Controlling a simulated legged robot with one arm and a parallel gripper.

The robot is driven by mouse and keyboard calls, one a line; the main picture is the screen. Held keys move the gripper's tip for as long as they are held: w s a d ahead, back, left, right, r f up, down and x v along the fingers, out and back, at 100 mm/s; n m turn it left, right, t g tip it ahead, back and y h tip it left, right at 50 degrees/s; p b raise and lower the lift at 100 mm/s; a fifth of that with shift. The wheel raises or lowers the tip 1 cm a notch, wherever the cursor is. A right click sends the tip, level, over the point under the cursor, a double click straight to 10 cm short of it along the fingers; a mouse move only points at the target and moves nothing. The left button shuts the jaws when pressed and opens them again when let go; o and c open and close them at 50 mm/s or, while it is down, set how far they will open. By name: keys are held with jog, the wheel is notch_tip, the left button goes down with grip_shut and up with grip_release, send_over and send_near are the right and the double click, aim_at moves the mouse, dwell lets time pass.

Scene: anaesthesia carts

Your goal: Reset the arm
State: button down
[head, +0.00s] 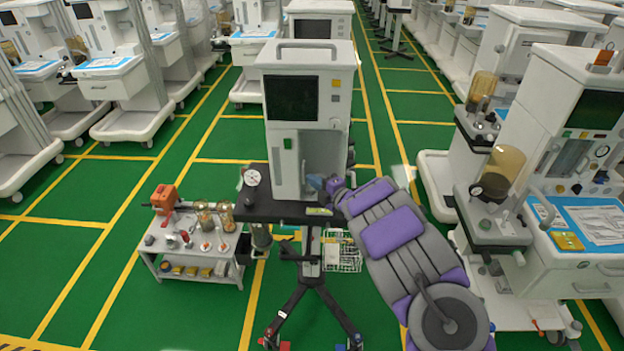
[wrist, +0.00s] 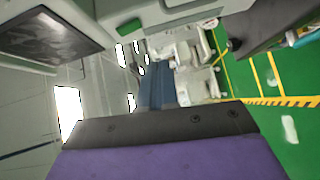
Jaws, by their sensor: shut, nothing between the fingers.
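My arm, grey with purple pads, reaches in from the lower right of the head view. My gripper (head: 318,183) is at its far end, in front of the lower part of the white anaesthesia machine (head: 308,60). In the wrist view my gripper (wrist: 158,78) shows as narrow blue-grey fingers beyond a dark and purple housing. The fingers are shut with nothing held. Whether they touch the machine cannot be told from the head view.
The machine stands on a dark tabletop (head: 268,208) with a gauge (head: 252,177). A low trolley (head: 200,250) with small parts and an orange device (head: 164,197) is at left. More carts (head: 585,120) line both sides. Green floor (head: 95,235) is clear at left.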

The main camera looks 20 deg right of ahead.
dwell(0.3)
jog(key=s+d+r+m+g+h, duration=0.1)
jog(key=s+d+r+m+h, duration=0.1)
jog(key=d+r+m+h, duration=0.75)
jog(key=s+d+r+m+g+h, duration=0.35)
jog(key=s+d+m, duration=0.2)
jog(key=s, duration=0.55)
jog(key=s+a+f+m+g+y, duration=0.1)
jog(key=s+a+g, duration=0.3)
jog(key=s, duration=1)
jog(key=s+a+f+m+g+y+b, duration=0.1)
jog(key=s+a+m+g, duration=0.3)
jog(key=s+a, duration=0.6)
jog(key=s+a+f+m+g+y, duration=0.1)
jog(key=s+a, duration=0.6)
jog(key=s, duration=1.2)
jog(key=m+g+y, duration=0.1)
jog(key=g+y, duration=0.1)
jog(key=g, duration=0.1)
jog(key=shift+a+m+g+b, duration=0.3)
jog(key=shift+g+b, duration=0.05)
jog(key=shift+b, duration=0.05)
